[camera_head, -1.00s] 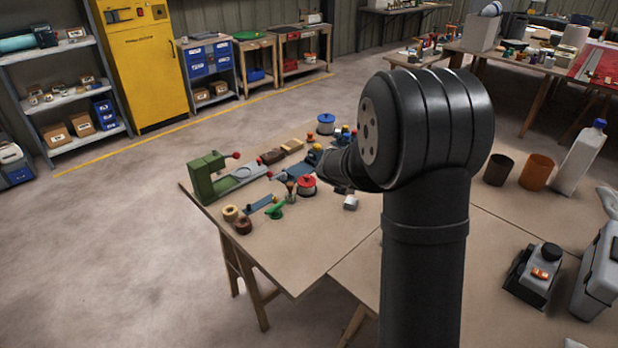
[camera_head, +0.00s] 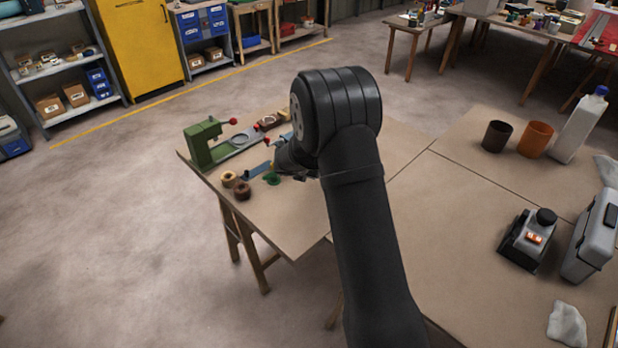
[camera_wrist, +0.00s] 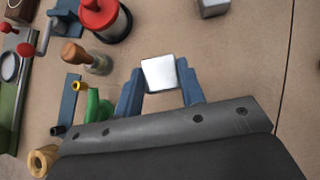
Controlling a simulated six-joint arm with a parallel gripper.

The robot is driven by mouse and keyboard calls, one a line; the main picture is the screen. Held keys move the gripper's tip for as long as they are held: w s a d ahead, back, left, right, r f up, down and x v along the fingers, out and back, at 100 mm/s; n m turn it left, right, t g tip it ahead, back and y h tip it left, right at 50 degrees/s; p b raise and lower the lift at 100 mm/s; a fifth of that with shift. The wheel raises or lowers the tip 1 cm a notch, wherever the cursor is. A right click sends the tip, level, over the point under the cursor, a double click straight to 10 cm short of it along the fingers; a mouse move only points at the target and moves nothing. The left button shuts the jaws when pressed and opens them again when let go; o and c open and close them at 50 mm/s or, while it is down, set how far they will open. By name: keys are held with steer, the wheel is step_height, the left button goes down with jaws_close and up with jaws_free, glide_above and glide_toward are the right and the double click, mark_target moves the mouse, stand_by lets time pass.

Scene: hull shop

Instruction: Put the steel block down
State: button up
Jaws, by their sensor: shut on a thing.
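In the wrist view my gripper (camera_wrist: 160,70) has its two blue fingers shut on a shiny, square-faced steel block (camera_wrist: 160,76). Whether the block touches the table or hangs above it, I cannot tell. A second grey metal block (camera_wrist: 213,8) lies on the table at the top edge of the wrist view, apart from the held one. In the head view my gripper (camera_head: 298,176) is low over the left table; my arm hides much of it, and the held block cannot be made out there.
Left of the gripper are a red-topped spool (camera_wrist: 105,22), a wooden-handled tool (camera_wrist: 86,57), a green item (camera_wrist: 96,106), a blue strip (camera_wrist: 68,102) and a yellow ring (camera_wrist: 43,160). A green machine (camera_head: 201,148) stands at the table's left. Bare tabletop (camera_wrist: 245,60) lies right of the fingers.

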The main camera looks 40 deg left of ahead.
steer(key=shift+s+a+f, duration=0.1)
steer(key=shift+a+f, duration=0.1)
steer(key=shift+f, duration=1.9)
steer(key=shift+f, duration=0.1)
steer(key=o, duration=1.2)
steer(key=shift+f, duration=0.1)
steer(key=shift+s+r, duration=0.2)
steer(key=shift+r, duration=0.2)
steer(key=v, duration=1.1)
steer(key=shift+s+d+r, duration=0.15)
steer(key=shift+d+r, duration=0.05)
